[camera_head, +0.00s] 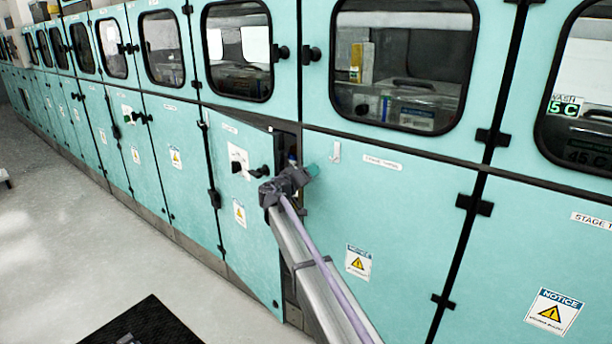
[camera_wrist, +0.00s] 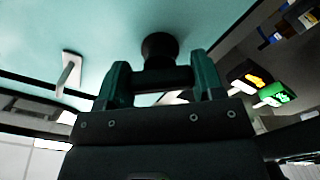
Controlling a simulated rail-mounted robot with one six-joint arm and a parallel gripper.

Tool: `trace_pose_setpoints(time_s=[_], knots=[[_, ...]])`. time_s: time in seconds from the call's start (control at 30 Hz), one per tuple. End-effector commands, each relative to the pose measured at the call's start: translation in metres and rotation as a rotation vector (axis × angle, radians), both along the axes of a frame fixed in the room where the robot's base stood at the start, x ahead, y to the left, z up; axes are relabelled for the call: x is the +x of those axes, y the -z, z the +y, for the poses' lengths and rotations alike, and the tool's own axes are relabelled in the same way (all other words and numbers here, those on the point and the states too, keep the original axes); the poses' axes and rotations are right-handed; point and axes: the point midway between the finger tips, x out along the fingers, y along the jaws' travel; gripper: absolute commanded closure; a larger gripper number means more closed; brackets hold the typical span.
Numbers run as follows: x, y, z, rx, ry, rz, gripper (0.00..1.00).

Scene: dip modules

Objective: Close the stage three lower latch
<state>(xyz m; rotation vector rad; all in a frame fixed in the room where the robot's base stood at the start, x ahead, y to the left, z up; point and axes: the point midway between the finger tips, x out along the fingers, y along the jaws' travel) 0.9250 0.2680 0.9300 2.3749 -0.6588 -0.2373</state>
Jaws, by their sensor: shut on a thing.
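In the wrist view, my gripper (camera_wrist: 160,82) has its two teal fingers on either side of a black latch handle (camera_wrist: 160,48), which stands out from a teal panel. In the head view, my gripper (camera_head: 306,172) is at the left edge of the right lower door (camera_head: 400,215), near a dark gap. The held handle is hidden there, and its label is too small to read.
Upper doors with dark windows (camera_head: 402,65) run above the lower doors. A small white hook (camera_head: 336,152) is on the right lower door and also shows in the wrist view (camera_wrist: 70,72). A black mat (camera_head: 148,325) lies on the open grey floor (camera_head: 95,235).

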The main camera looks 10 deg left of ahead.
Motion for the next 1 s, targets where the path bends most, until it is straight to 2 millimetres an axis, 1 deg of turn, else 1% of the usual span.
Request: trace_pose_setpoints(time_s=[0.6, 0.8, 1.0], knots=[[0.0003, -0.0001, -0.0002, -0.491, 0.000, 0.295, 0.62], [0.0003, -0.0001, -0.0002, -0.621, 0.000, 0.373, 0.62], [0.0005, -0.0002, -0.0002, -0.711, 0.001, 0.427, 0.62]])
